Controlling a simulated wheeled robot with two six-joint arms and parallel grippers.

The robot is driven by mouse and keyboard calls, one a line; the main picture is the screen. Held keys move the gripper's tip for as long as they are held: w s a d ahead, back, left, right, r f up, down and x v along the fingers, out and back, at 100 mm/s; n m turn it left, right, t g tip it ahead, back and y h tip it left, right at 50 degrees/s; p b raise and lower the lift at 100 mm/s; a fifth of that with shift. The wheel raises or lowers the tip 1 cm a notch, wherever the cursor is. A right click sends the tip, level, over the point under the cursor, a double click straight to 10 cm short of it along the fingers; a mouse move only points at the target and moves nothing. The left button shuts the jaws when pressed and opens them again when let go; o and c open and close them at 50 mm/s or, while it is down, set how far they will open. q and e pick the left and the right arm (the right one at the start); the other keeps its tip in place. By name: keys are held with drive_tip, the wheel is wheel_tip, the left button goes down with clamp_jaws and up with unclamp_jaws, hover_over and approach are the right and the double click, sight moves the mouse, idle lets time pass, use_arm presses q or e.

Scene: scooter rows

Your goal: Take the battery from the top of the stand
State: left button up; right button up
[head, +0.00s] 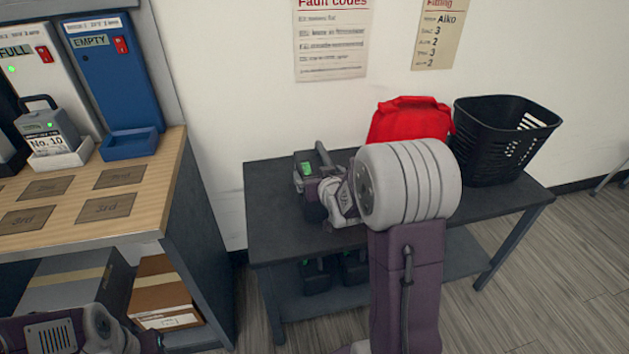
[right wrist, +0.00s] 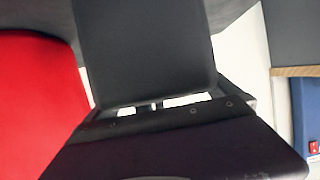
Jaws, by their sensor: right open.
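A dark battery with a small green display (head: 307,169) and a raised handle stands on top of the dark grey stand (head: 272,222), near its left part. My right gripper (head: 322,200) is open and right at the battery, with its wrist partly covering it. In the right wrist view a dark block (right wrist: 145,50), which looks like the battery, fills the middle, close in front of the gripper; I cannot tell whether it touches. My left arm is low at the left, with its gripper (head: 148,341) barely showing; its jaws cannot be made out.
A red bag (head: 410,118) and a black basket (head: 500,140) stand on the right part of the stand. Dark batteries (head: 316,278) sit on its lower shelf. At the left, a wooden bench (head: 140,205) holds a light battery marked No. 10 (head: 50,130) and a blue empty dock (head: 128,145).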

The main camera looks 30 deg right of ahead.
drive_tip(key=c, duration=1.3)
drive_tip(key=shift+w+r, duration=0.15)
drive_tip(key=c, duration=0.4)
wheel_tip(320, 180, up, 10)
drive_tip(key=p, duration=0.5)
drive_tip(key=shift+r, duration=0.1)
